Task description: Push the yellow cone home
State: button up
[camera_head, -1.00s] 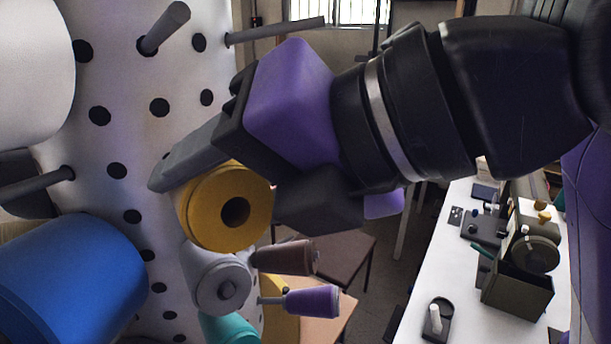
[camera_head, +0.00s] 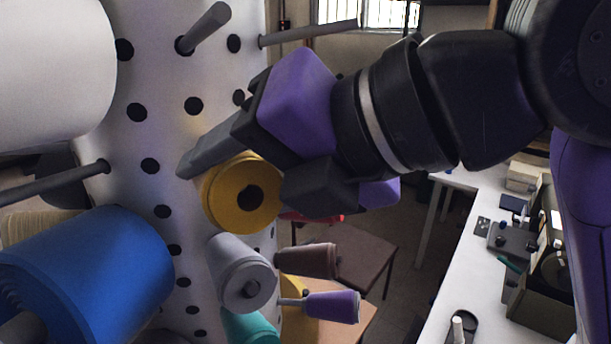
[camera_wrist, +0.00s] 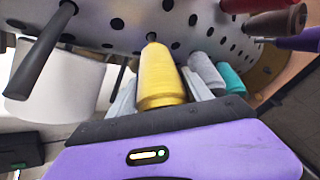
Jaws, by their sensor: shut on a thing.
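The yellow cone (camera_head: 218,205) is on the near side of the white pegboard (camera_head: 165,60), its wide end with a dark hole facing me. My gripper (camera_wrist: 158,88) is shut on the yellow cone (camera_wrist: 160,70), one finger on each side. In the head view one finger lies along the cone's upper side; the other is hidden. In the wrist view a dark peg tip (camera_wrist: 152,37) shows at the cone's narrow end, close to the board. I cannot tell how far the cone sits on that peg.
A grey cone (camera_head: 240,270) and a teal cone (camera_head: 248,328) sit just below. Brown (camera_head: 305,260) and purple (camera_head: 332,306) cones are to their right. A big blue spool (camera_head: 90,270) and a white one (camera_head: 50,70) stand at left. Bare pegs (camera_head: 203,28) stick out above.

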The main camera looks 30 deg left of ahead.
jog(key=shift+w+a+f, duration=0.15)
jog(key=shift+w+a, duration=0.15)
jog(key=shift+a, duration=0.35)
jog(key=shift+w+a+f, duration=0.15)
jog(key=shift+w+a, duration=0.15)
jog(key=shift+a, duration=0.35)
jog(key=o, duration=1.5)
jog(key=shift+c, duration=0.2)
